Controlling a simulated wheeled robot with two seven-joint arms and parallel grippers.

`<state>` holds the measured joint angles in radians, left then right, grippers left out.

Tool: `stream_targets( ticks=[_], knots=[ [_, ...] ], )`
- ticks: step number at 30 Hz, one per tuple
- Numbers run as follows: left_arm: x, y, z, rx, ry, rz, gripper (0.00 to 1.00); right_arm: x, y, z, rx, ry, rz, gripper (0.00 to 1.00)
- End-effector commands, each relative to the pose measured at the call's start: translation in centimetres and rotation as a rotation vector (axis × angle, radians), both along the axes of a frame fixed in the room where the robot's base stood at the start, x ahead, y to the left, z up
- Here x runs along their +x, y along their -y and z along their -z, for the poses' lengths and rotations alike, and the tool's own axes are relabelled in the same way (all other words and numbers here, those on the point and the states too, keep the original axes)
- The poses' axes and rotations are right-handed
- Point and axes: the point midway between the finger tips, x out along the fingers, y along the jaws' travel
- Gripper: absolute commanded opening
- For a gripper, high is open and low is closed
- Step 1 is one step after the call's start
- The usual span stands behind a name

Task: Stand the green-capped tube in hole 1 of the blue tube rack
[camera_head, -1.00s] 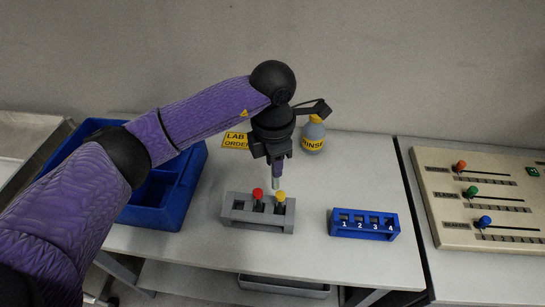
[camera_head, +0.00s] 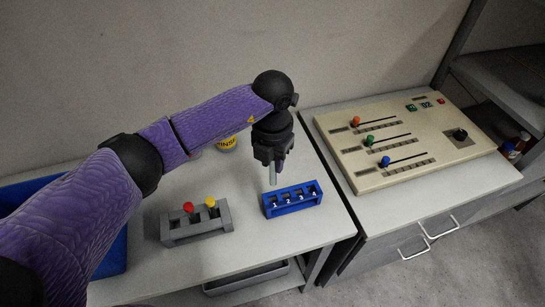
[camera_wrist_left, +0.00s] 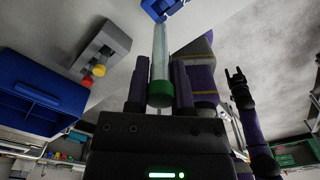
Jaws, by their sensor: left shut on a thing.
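My left gripper (camera_head: 273,160) is shut on the green-capped tube (camera_head: 273,176), which hangs roughly upright, clear end down. In the left wrist view the green cap (camera_wrist_left: 160,94) sits between the fingers and the clear tube (camera_wrist_left: 160,50) extends toward the blue rack (camera_wrist_left: 160,8). In the head view the blue tube rack (camera_head: 292,205) stands on the table with several numbered holes, 1 at its left end. The tube's lower end shows near the rack's left end; its exact height above hole 1 is unclear. My right gripper (camera_wrist_left: 238,76) shows small in the left wrist view, fingers apart.
A grey rack (camera_head: 197,228) with a red-capped and a yellow-capped tube stands left of the blue rack. A blue bin (camera_head: 112,262) is at the left. A slider panel (camera_head: 400,145) is at the right.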

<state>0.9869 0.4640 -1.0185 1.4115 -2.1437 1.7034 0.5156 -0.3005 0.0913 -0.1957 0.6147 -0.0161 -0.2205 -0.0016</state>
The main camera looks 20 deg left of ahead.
Motion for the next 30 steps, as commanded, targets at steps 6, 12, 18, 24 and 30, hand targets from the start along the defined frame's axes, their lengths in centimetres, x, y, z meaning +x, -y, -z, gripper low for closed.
stream_targets(
  ticks=[6,12,18,24,30],
  knots=[
    [0.0,0.0,1.0,0.000,-0.001,0.001,0.00,0.0,0.0,0.7,0.001,0.000,0.000,0.59],
    [0.0,0.0,3.4,0.000,-0.002,0.001,0.00,-0.1,0.0,2.6,0.001,-0.004,0.000,0.59],
    [0.0,0.0,5.6,0.000,-0.002,0.001,0.00,-0.3,-0.1,4.3,0.001,-0.008,-0.001,0.59],
    [0.0,0.0,5.8,0.000,-0.001,0.002,0.00,-0.3,-0.1,4.4,0.001,-0.008,-0.001,0.59],
    [0.0,0.0,5.8,0.000,0.000,0.002,0.00,-0.3,-0.1,4.3,0.001,-0.008,-0.001,0.59]
  ],
)
